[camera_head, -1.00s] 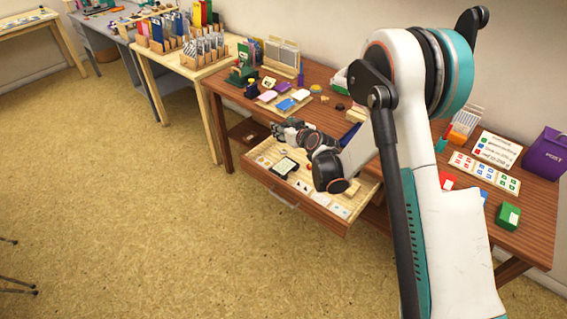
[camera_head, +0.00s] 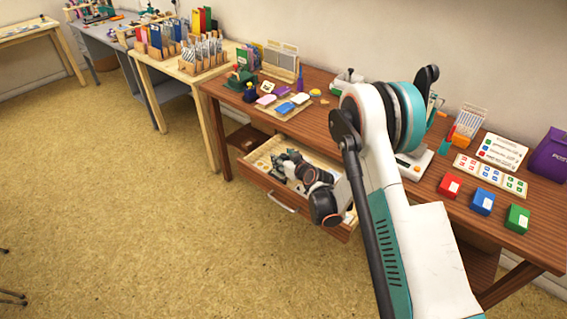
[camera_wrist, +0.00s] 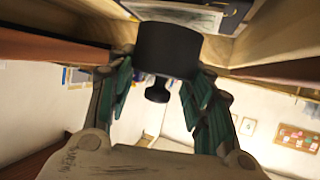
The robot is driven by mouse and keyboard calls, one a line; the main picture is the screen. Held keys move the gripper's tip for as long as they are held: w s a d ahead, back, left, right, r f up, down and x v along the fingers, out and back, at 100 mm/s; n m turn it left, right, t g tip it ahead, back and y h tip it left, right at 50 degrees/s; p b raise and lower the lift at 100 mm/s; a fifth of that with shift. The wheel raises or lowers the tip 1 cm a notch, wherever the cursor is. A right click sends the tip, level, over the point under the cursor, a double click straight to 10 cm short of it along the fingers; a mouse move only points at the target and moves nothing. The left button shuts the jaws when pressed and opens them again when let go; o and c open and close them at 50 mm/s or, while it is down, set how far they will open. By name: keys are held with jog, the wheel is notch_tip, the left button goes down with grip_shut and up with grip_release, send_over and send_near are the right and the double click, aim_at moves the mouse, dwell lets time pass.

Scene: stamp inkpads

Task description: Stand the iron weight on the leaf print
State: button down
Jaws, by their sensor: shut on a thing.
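My gripper (camera_wrist: 160,78) is shut on the iron weight (camera_wrist: 168,48), a black cylinder with a small knob, in the wrist view. The fingers grip it from both sides. Its broad end is toward a pale sheet with a grey print (camera_wrist: 185,14) in a dark frame at the top of that view. I cannot tell whether this is the leaf print, or whether the weight touches it. In the head view my gripper (camera_head: 283,160) is low over the open drawer and hides much of its contents. The weight cannot be made out there.
The open wooden drawer (camera_head: 318,222) has raised walls close around my gripper. Above it, the brown desk (camera_head: 330,142) holds coloured pads at left, a scale (camera_head: 414,163), and red, blue and green boxes (camera_head: 482,201) at right. The floor in front is clear.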

jog(key=shift+f, duration=0.45)
jog(key=c, duration=0.8)
grip_release()
jog(key=shift+f, duration=0.1)
